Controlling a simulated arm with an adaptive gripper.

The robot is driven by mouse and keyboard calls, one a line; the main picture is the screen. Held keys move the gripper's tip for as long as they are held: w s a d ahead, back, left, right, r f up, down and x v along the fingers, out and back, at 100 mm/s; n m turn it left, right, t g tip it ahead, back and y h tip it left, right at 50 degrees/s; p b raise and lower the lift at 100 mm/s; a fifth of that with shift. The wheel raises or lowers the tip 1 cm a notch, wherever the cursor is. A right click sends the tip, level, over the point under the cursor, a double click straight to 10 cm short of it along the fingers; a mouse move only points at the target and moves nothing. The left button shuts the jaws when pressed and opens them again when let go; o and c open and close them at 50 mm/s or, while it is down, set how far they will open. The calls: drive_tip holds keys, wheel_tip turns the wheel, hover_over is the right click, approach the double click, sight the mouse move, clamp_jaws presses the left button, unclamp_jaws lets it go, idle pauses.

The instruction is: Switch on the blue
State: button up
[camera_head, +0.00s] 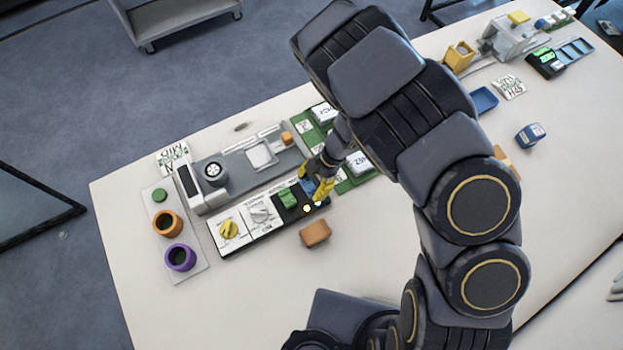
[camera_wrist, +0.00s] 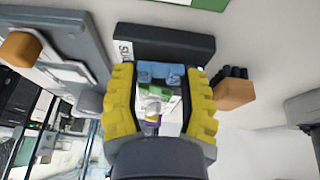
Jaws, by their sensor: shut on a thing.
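The blue switch (camera_head: 308,186) sits at the right end of the control strip (camera_head: 241,244) on the table, beside a green switch (camera_head: 287,198). My gripper (camera_head: 315,180) reaches down over it, with one yellow finger on each side. In the wrist view the blue switch (camera_wrist: 160,72) lies between the fingers of my gripper (camera_wrist: 160,82), and the green switch (camera_wrist: 154,90) shows just past it. My gripper is shut on the blue switch. The fingers partly hide the switch, and I cannot tell its on or off position.
The strip also bears a yellow knob (camera_head: 228,229) and a white knob (camera_head: 260,215). A grey machine (camera_head: 233,170) stands behind it. An orange block (camera_head: 315,233) lies in front. Orange (camera_head: 166,223) and purple (camera_head: 180,257) cups stand at the left. The front table is mostly clear.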

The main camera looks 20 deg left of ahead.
idle(0.3)
drive_tip(key=o, duration=1.1)
drive_tip(key=shift+o, duration=0.2)
drive_tip(key=v, duration=1.2)
drive_tip(key=shift+s, duration=0.1)
